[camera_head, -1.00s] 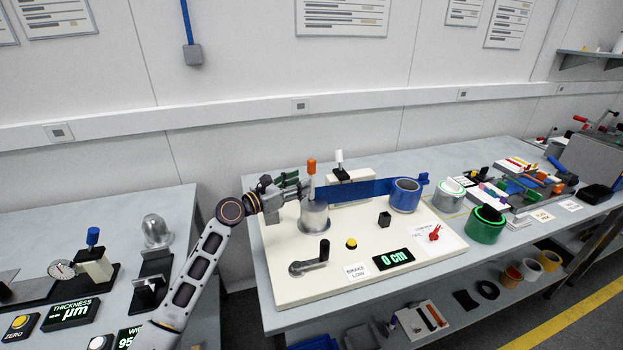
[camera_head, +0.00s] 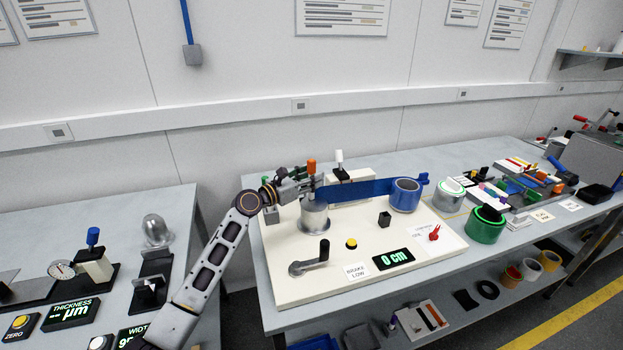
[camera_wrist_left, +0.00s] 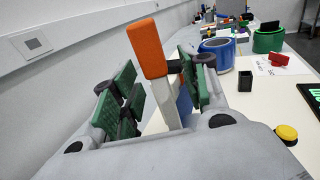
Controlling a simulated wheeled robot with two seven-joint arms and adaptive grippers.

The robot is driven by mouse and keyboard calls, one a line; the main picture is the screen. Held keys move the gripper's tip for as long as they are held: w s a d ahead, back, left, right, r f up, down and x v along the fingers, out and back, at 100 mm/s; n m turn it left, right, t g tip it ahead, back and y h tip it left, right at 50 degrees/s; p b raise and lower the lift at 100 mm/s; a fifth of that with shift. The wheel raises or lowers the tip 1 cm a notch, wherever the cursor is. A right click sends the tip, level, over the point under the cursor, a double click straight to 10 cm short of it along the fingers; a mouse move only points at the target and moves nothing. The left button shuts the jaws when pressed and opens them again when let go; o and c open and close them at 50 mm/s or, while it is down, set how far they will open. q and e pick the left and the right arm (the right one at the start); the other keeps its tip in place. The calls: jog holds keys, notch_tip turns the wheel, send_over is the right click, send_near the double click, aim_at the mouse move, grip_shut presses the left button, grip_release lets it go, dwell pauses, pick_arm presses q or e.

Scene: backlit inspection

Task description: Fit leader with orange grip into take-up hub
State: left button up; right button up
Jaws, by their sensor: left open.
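The leader's orange grip (camera_head: 311,166) stands upright above the take-up hub (camera_head: 314,219), a grey metal cylinder on the cream board. In the left wrist view the orange grip (camera_wrist_left: 147,47) tops a pale bar. A blue film (camera_head: 355,189) runs from beside it to the blue roll (camera_head: 405,196). My left gripper (camera_head: 304,183) is at the leader from the left, above the hub. In the left wrist view my left gripper (camera_wrist_left: 160,92) is open, its green-padded fingers on either side of the pale bar. Whether the leader touches the hub is hidden. My right gripper is not in view.
On the board are a crank (camera_head: 311,260), a yellow button (camera_head: 351,243), a black block (camera_head: 384,218), a "0 cm" display (camera_head: 393,258) and a red knob (camera_head: 434,233). A white-topped post (camera_head: 339,160) stands behind the film. A green roll (camera_head: 486,225) stands to the right.

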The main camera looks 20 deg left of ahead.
pick_arm(q)
jog(key=shift+c, duration=0.2)
grip_shut()
dwell(0.3)
jog(key=shift+r, duration=0.1)
